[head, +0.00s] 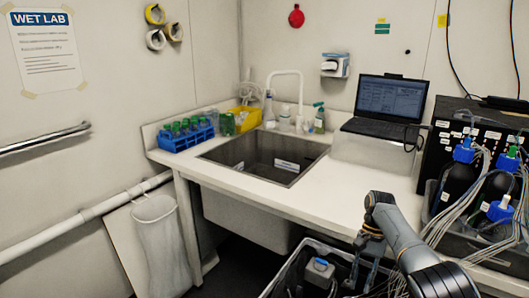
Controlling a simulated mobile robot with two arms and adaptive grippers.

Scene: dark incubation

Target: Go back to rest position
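My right arm comes in from the lower right and bends downward at the wrist. My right gripper (366,268) points down over a dark grey crate (318,243) on the floor in front of the counter. Its fingertips are dark and blend with the crate's contents, so I cannot tell whether it is open or shut, or whether it holds anything. A grey box-shaped item with a blue top (320,266) is in the crate, left of the gripper. My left gripper is not in view.
The white counter (330,190) has a sink (262,158), a blue tube rack (186,135) and a laptop (388,102). Bottles with blue caps (462,172) and many tubes stand close to my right arm.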

